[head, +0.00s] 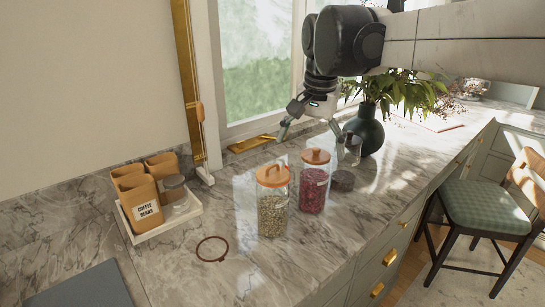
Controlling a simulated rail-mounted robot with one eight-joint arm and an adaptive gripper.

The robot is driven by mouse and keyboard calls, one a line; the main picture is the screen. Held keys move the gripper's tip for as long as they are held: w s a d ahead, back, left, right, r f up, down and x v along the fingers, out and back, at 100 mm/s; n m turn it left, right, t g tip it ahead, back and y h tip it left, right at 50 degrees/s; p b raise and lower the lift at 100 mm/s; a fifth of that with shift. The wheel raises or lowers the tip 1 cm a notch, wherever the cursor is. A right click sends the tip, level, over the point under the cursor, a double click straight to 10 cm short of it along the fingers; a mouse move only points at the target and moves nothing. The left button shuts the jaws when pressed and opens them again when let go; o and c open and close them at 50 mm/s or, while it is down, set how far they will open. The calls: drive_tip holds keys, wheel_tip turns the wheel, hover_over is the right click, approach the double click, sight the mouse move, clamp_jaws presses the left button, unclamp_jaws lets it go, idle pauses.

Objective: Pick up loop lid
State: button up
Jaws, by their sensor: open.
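The loop lid (272,175) is orange with an arched handle. It sits on a clear jar (272,214) of pale grains or seeds on the marble counter. Next to it on the right, a jar of dark red contents (313,190) has an orange lid with a round knob (316,156). My gripper (311,131) is open and empty, fingers pointing down. In the picture it shows above and slightly right of the loop lid, apart from both lids. How far behind the jars it is, I cannot tell exactly.
A small clear glass jar (349,150) and a dark round piece (342,181) are right of the jars, near a dark vase (364,130) with leaves. A white tray (166,219) holds canisters at left. A thin brown ring (212,249) lies on clear counter in front.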

drive_tip(key=m+g+p, duration=0.1)
drive_tip(key=m+g, duration=0.1)
hover_over(271, 166)
drive_tip(key=f, duration=0.8)
drive_tip(key=shift+d, duration=0.3)
drive_tip(key=shift+w+a+f+p, duration=0.1)
drive_tip(key=shift+f+p, duration=0.1)
drive_tip(key=shift+f, duration=0.7)
drive_tip(key=shift+s+a+f+p, duration=0.1)
drive_tip(key=shift+a+f+p, duration=0.1)
drive_tip(key=shift+f, duration=0.7)
drive_tip(key=shift+w+a+f+p, duration=0.1)
drive_tip(key=shift+f+p, duration=0.1)
drive_tip(key=shift+f, duration=0.7)
drive_tip(key=shift+d, duration=0.1)
drive_tip(key=c, duration=1.4)
drive_tip(key=shift+r, duration=0.15)
